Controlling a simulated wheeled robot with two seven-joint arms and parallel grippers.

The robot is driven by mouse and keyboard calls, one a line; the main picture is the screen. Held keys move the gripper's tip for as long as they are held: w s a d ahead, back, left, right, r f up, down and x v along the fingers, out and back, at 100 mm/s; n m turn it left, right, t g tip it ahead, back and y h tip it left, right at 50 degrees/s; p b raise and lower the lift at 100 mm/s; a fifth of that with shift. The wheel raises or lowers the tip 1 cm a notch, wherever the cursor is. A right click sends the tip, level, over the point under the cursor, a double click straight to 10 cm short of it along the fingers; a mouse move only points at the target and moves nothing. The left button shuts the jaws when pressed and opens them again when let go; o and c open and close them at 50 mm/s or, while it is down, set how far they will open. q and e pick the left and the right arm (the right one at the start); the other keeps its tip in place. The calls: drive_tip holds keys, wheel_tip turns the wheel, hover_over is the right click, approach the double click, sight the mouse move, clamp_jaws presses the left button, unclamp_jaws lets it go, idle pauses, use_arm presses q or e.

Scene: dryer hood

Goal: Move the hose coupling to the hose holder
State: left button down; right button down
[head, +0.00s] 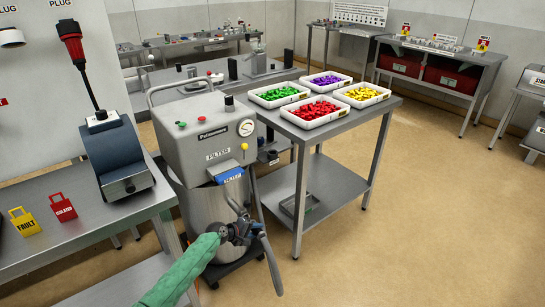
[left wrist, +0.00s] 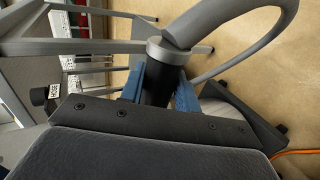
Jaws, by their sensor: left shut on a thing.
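My left gripper (head: 243,229) is at the end of the green-sleeved arm, in front of the vacuum unit. In the left wrist view its blue fingers are shut on the hose coupling (left wrist: 159,82), a black cylinder with a grey collar. A grey hose (left wrist: 226,19) runs from the collar and curves away. In the head view the coupling is mostly hidden by the gripper. A small black part with a white label that seems to read HOSE (left wrist: 52,92) shows at the left of the wrist view; I cannot tell surely that it is the hose holder. My right gripper is not in view.
The grey vacuum unit (head: 203,138) stands beside the gripper. A steel table (head: 340,125) with several trays of coloured parts is to its right. A left bench (head: 85,235) carries a dark device (head: 118,160) and two tags. The floor at right is clear.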

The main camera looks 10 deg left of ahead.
sight(258, 235)
use_arm(q)
drive_tip(key=shift+s+d+r, duration=0.1)
idle(0.5)
drive_tip(key=shift+s+d+p, duration=0.1)
drive_tip(key=shift+d+p, duration=0.05)
drive_tip(key=shift+p, duration=0.2)
drive_tip(key=shift+s+d+p, duration=0.9)
drive_tip(key=shift+d, duration=0.2)
drive_tip(key=s+a+p, duration=0.1)
drive_tip(key=s+p, duration=0.1)
drive_tip(key=s, duration=0.4)
drive_tip(key=shift+s+a, duration=0.15)
drive_tip(key=shift+s, duration=0.15)
